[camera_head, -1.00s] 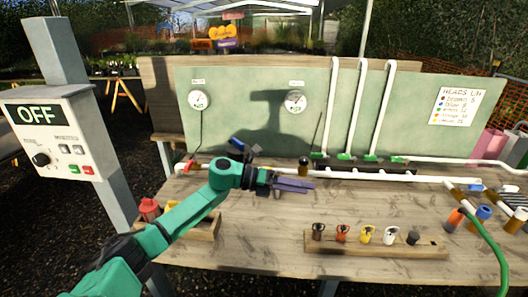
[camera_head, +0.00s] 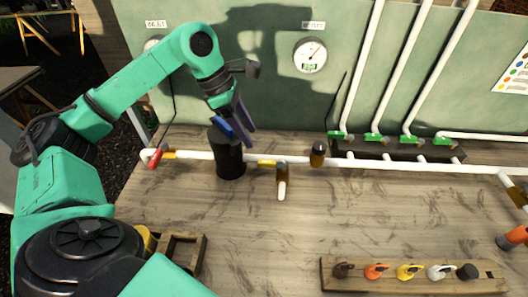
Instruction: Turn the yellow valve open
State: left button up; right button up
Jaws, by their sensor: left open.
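A small yellow part (camera_head: 267,163), seemingly the yellow valve, sits on the white pipe (camera_head: 350,164) just right of a black cylinder (camera_head: 229,155). It lies in line with the pipe, beside a brown fitting with a white stub (camera_head: 282,176). My left gripper (camera_head: 241,139) points down with its blue-purple fingers apart and empty. In the picture it overlaps the top of the black cylinder, up and left of the yellow part; I see no contact with the yellow part. My right gripper is out of view.
A red-handled valve (camera_head: 156,158) is at the pipe's left end. A brown cap (camera_head: 317,154) and a manifold with green valves (camera_head: 374,139) stand to the right. A wooden rack of coloured heads (camera_head: 415,283) is in front. The mid-table wood is clear.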

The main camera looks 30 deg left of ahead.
pick_arm(q)
send_over(267, 161)
jog(key=s+a, duration=0.2)
notch_tip(267, 161, down, 4)
jog(key=x, duration=0.1)
jog(key=p+x, duration=0.1)
jog(key=x, duration=0.1)
jog(key=p+x, duration=0.1)
jog(key=x, duration=0.1)
jog(key=shift+w+a+f, duration=0.3)
jog(key=shift+w+f, duration=0.05)
jog(key=shift+d+f, duration=0.15)
jog(key=shift+f, duration=0.15)
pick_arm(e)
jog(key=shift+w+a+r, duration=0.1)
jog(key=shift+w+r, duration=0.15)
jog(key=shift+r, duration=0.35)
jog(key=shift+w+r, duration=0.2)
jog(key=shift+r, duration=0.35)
pick_arm(q)
grip_shut()
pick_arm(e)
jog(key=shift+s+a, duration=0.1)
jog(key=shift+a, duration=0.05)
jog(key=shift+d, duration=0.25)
